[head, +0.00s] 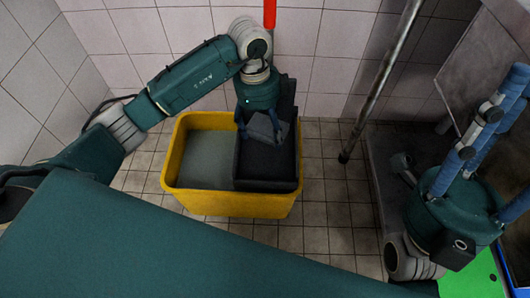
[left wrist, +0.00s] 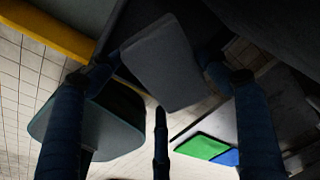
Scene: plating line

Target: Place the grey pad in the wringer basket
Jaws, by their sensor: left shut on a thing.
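The grey pad (head: 266,125) is a flat block, held tilted over the wringer basket. My left gripper (head: 261,131) is shut on it, with blue fingers at its sides. In the left wrist view the pad (left wrist: 162,66) sits between the fingers of the left gripper (left wrist: 155,82). The dark wringer basket (head: 266,185) sits in the right half of the yellow bucket (head: 220,202). The gripper and pad hide its back part. I cannot tell whether the pad touches the basket. My right gripper (head: 503,130) is at the right edge, fingers spread and empty.
The bucket's left half is open, with a grey inside. A tiled wall (head: 335,50) stands close behind. A metal pole (head: 382,80) leans to the right of the bucket. A green board (head: 475,278) lies at the lower right. The tiled floor (head: 325,210) between is clear.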

